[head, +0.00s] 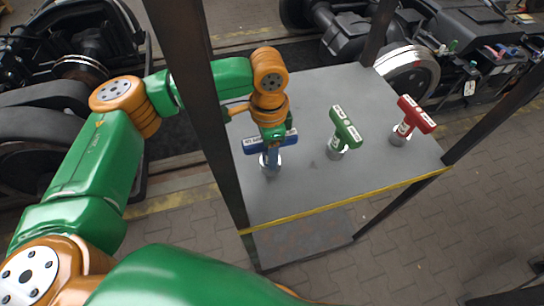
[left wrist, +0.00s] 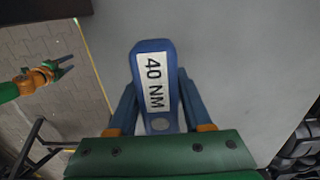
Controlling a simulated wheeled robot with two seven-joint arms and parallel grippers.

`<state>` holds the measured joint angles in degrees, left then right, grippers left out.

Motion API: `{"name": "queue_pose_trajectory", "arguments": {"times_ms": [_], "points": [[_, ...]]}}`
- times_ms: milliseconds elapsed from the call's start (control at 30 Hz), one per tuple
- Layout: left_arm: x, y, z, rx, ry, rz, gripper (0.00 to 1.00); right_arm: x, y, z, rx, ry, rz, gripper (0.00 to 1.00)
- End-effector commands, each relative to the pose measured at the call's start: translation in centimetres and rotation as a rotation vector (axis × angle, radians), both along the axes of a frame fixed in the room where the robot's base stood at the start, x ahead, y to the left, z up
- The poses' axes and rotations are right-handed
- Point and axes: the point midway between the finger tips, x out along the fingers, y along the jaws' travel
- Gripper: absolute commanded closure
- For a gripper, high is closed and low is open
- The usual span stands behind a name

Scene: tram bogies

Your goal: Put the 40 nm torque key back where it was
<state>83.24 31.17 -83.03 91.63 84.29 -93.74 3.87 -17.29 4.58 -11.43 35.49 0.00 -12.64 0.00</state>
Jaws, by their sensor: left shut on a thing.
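The blue torque key (head: 258,145) has a T-shaped handle and stands upright over the grey tabletop (head: 300,190). In the left wrist view its handle (left wrist: 156,108) reads "40 NM". My left gripper (head: 272,137) reaches down from above and is shut on this handle, with a finger on each side. The key's lower end meets a silver round holder (head: 270,165); I cannot tell how deep it sits. My right gripper (left wrist: 62,67) shows at the left of the left wrist view, with its fingers apart and empty, away from the table.
A green torque key (head: 345,128) and a red one (head: 415,115) stand in silver holders to the right. Dark posts, one (head: 190,80) close to my left arm, frame the table. A yellow strip (head: 340,203) marks the front edge. Bogies lie behind.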

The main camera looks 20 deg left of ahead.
Motion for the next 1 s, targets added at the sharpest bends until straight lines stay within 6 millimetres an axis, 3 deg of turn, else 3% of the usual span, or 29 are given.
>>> {"name": "queue_pose_trajectory", "arguments": {"times_ms": [133,467,500,600,867,1000], "points": [[0.0,0.0,-2.0,0.0,0.0,0.0,1.0,0.0,0.1,0.3,0.002,-0.002,0.0,0.5],[0.0,-0.1,-2.4,-0.001,0.0,0.001,1.0,0.1,0.1,0.3,0.003,-0.003,0.0,0.5],[0.0,0.0,-2.4,-0.001,-0.001,0.001,0.42,0.1,0.1,0.3,0.002,-0.003,0.0,0.5],[0.0,0.0,-2.4,-0.001,-0.001,0.001,0.2,0.1,0.1,0.3,0.002,-0.003,0.0,0.5],[0.0,0.0,-2.4,-0.001,-0.001,0.001,0.2,0.2,0.1,0.3,0.001,-0.003,0.0,0.5],[0.1,-0.1,-0.6,-0.002,-0.004,0.001,0.2,0.2,0.0,-0.1,0.001,-0.003,0.001,0.5]]}}
